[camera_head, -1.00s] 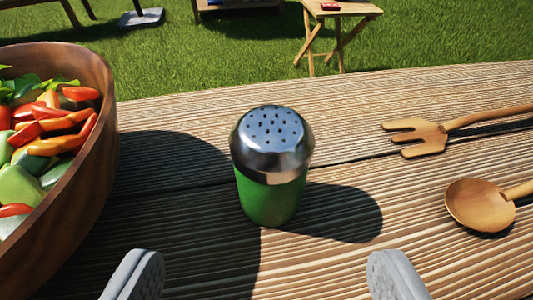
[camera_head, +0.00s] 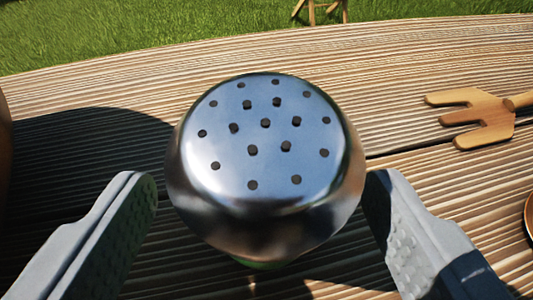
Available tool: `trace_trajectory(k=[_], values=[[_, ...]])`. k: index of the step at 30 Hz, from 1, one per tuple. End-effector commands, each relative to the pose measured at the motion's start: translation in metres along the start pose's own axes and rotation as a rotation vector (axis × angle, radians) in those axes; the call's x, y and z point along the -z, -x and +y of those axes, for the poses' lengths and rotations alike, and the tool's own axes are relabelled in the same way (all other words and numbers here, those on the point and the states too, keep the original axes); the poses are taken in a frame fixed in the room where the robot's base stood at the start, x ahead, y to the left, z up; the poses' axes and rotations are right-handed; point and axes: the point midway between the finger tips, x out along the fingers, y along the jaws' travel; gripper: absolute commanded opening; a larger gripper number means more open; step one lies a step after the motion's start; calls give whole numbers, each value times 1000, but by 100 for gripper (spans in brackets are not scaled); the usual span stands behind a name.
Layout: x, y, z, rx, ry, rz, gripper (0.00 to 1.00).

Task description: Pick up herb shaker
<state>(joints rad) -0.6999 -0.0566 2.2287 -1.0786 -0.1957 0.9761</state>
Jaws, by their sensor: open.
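The herb shaker (camera_head: 266,160) stands upright on the wooden table, seen from above and close up. Its shiny metal cap with several dark holes fills the middle of the view. Only a sliver of its green body shows below the cap. My gripper (camera_head: 262,190) is open, with one grey finger at the left of the shaker and the other at the right. The right finger's tip is very close to the cap's edge; I cannot tell whether it touches. A wider gap shows at the left finger.
A wooden fork (camera_head: 478,115) lies on the slatted table (camera_head: 330,55) at the right. A bit of a wooden spoon (camera_head: 529,215) shows at the right edge. The brown bowl's side (camera_head: 4,150) shows at the left edge. Grass lies beyond the table's far edge.

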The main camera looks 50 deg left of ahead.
Motion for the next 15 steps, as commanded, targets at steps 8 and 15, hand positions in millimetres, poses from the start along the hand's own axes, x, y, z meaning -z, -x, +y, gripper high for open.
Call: trace_trajectory(k=[8, 15], values=[[3, -33, 2, 1, 0, -2, 72], [4, -43, 2, 0, 0, 0, 72]])
